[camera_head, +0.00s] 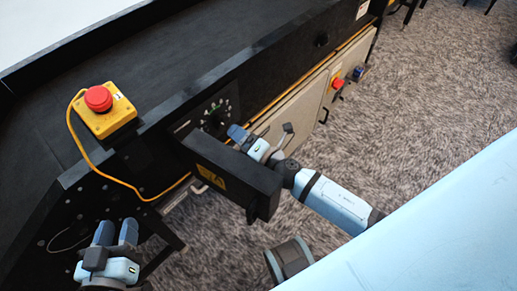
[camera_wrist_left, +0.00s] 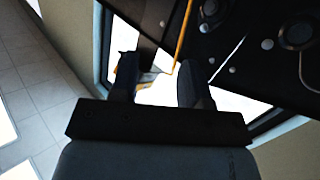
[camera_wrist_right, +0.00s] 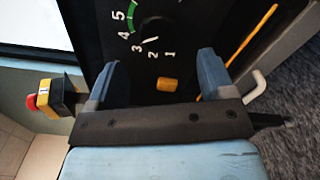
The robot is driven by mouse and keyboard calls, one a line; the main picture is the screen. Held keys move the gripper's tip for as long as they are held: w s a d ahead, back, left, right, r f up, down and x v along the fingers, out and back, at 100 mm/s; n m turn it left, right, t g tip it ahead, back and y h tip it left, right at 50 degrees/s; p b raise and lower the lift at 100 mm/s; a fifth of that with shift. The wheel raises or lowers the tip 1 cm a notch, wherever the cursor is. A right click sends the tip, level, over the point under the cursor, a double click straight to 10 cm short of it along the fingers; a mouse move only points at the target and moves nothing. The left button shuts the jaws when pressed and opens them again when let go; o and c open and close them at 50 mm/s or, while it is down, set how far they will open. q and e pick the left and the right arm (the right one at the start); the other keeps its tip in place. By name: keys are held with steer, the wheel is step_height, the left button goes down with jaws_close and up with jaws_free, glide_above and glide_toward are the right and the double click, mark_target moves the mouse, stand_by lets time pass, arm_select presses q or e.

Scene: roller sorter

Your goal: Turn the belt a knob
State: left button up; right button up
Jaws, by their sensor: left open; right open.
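The belt knob is a dark round knob (camera_wrist_right: 158,28) on a black panel, with a numbered dial and a green arc around it. In the head view its dial (camera_head: 214,116) shows on the side of the black machine, partly hidden. My right gripper (camera_wrist_right: 158,78) is open and empty in front of the panel, with the knob ahead, between the lines of its fingers. They look apart from the knob. My left gripper (camera_head: 116,233) is open and empty at the lower left, beside the machine.
The black box (camera_head: 235,175) with a yellow label stands close to the right gripper. A yellow stop box with a red button (camera_head: 98,98) sits on the machine's edge, with a yellow cable. An orange part (camera_wrist_right: 167,85) is below the dial. Carpet (camera_head: 430,90) is open at right.

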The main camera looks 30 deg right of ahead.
arm_select(q)
steer(key=shift+w+d+r+t+h+b, duration=0.1)
steer(key=shift+d+r+t+h+b, duration=0.1)
steer(key=shift+r, duration=0.3)
steer(key=shift+d+r+t+h+b, duration=0.1)
steer(key=shift+d+r+t+b, duration=0.1)
steer(key=shift+r, duration=0.3)
arm_select(e)
steer(key=v, duration=0.7)
steer(key=shift+s, duration=0.25)
arm_select(q)
steer(key=shift+a+f, duration=0.1)
arm_select(e)
steer(key=shift+d, duration=0.1)
